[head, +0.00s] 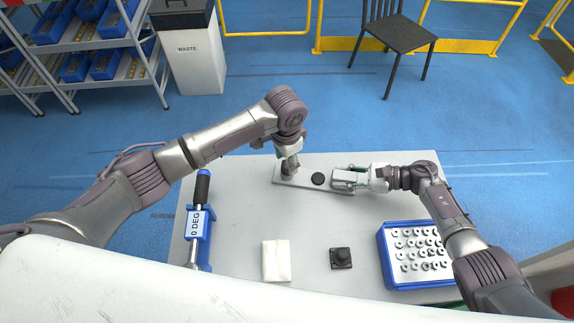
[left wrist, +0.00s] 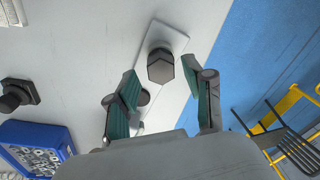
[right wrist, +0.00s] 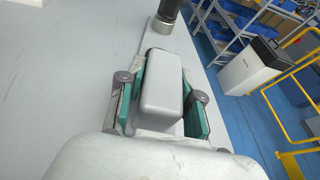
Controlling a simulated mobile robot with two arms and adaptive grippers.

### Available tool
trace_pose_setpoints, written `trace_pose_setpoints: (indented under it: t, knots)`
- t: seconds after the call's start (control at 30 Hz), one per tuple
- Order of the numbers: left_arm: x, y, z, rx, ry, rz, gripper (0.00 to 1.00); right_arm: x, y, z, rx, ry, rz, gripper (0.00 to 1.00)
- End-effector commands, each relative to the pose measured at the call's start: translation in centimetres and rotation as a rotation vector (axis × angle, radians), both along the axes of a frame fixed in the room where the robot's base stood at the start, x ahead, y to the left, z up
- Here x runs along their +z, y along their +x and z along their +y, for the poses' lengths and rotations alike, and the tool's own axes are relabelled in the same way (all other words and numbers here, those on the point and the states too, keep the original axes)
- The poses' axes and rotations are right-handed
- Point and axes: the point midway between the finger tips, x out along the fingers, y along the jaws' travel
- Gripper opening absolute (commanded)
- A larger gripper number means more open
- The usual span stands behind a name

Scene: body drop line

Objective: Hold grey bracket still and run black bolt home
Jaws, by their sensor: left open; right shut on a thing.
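The grey bracket (head: 313,188) lies flat near the far edge of the table, with a raised block (right wrist: 164,82) at its right end. My right gripper (head: 350,179) is shut on that block, one pad on each side. The black bolt (left wrist: 161,66) shows its hex head at the bracket's left end in the left wrist view. My left gripper (head: 289,169) is open above that end, its fingers to either side of the bolt head; contact cannot be told. A black round spot (head: 318,179) lies on the bracket between the grippers.
A white packet (head: 276,260), a black knobbed block (head: 341,258) and a blue tray (head: 391,279) of metal parts are nearer. The table's middle is clear.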

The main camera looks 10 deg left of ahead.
Motion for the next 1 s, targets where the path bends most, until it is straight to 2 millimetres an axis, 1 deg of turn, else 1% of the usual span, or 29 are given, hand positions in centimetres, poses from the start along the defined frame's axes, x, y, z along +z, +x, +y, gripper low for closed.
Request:
trace_pose_setpoints:
  t: [0.03, 0.2, 0.33, 0.57, 0.67, 0.7, 0.87, 0.9, 1.0]
  knots:
    - [-0.7, 0.0, -0.1, 0.0, -0.001, 0.003, 0.52, -1.0, -0.6, -0.2, 0.004, -0.017, 0.01, 0.0]
    - [-1.8, 0.1, 0.0, 0.0, 0.0, 0.0, 0.52, -1.0, -0.6, -0.2, 0.004, -0.017, 0.01, 0.0]
    - [-2.2, 0.1, 0.0, 0.0, 0.0, 0.0, 0.52, -1.0, -0.6, -0.2, 0.004, -0.017, 0.01, 0.0]
    - [-2.2, 0.1, 0.0, 0.0, 0.0, 0.0, 0.52, -1.0, -0.6, -0.2, 0.004, -0.017, 0.01, 0.0]
    - [-2.2, 0.1, 0.0, 0.0, -0.001, 0.001, 0.37, -1.0, -0.6, -0.2, 0.004, -0.017, 0.01, 0.0]
    - [-2.2, 0.1, 0.0, 0.0, -0.001, 0.001, 0.3, -1.0, -0.6, -0.2, 0.004, -0.017, 0.01, 0.0]
    - [-2.2, 0.1, -0.1, 0.0, -0.001, 0.001, 0.04, -1.0, -0.6, -0.2, 0.004, -0.017, 0.01, 0.0]
    - [-2.2, 0.1, -0.1, 0.0, -0.001, 0.002, 0.0, -1.0, -0.6, -0.2, 0.004, -0.017, 0.01, 0.0]
    - [-2.2, 0.1, -0.1, -0.001, -0.001, 0.002, 0.0, -1.0, -0.6, -0.2, 0.003, -0.017, 0.01, 0.0]
